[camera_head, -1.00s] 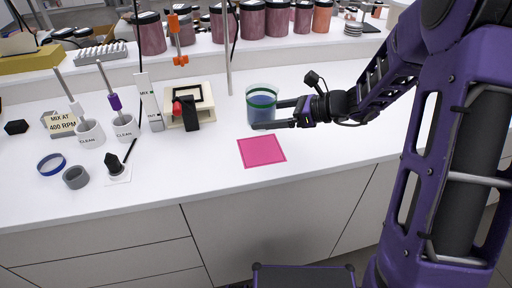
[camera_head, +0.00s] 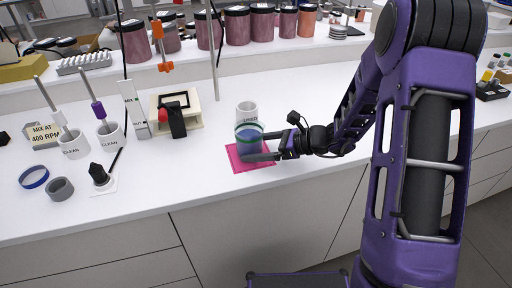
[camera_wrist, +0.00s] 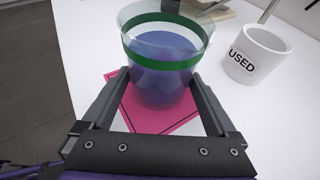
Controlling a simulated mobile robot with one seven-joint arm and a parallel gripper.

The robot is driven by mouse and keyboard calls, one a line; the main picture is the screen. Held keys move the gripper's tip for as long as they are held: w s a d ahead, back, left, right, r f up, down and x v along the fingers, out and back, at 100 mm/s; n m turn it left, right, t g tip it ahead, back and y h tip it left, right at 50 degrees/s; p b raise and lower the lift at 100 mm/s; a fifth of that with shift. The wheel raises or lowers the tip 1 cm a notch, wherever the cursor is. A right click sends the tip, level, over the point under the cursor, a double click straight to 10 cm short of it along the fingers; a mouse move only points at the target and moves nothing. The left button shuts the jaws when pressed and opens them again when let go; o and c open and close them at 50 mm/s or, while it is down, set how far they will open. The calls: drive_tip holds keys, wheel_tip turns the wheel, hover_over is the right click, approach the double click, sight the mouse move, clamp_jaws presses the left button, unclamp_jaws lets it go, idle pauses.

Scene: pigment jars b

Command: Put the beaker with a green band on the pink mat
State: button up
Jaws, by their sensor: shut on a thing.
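The beaker with a green band (camera_head: 248,138) is clear, with blue liquid inside. In the wrist view the beaker (camera_wrist: 162,62) is upright between the two fingers. My gripper (camera_head: 262,149) is shut on it from the right side; its fingers also show in the wrist view (camera_wrist: 160,95). The pink mat (camera_head: 238,164) lies on the white bench under the beaker. In the wrist view the mat (camera_wrist: 135,118) shows below and around the beaker's base. I cannot tell whether the base touches the mat or hangs just above it.
A white cup marked USED (camera_wrist: 256,54) stands close to the beaker; in the head view the cup (camera_head: 246,110) is just behind it. A cream stand with a black and red part (camera_head: 175,110) is further left. The bench right of my gripper is clear.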

drive_tip(key=o, duration=1.5)
drive_tip(key=shift+f, duration=0.1)
drive_tip(key=shift+c, duration=0.2)
drive_tip(key=shift+r, duration=0.2)
drive_tip(key=p+v, duration=0.1)
drive_tip(key=v, duration=1.1)
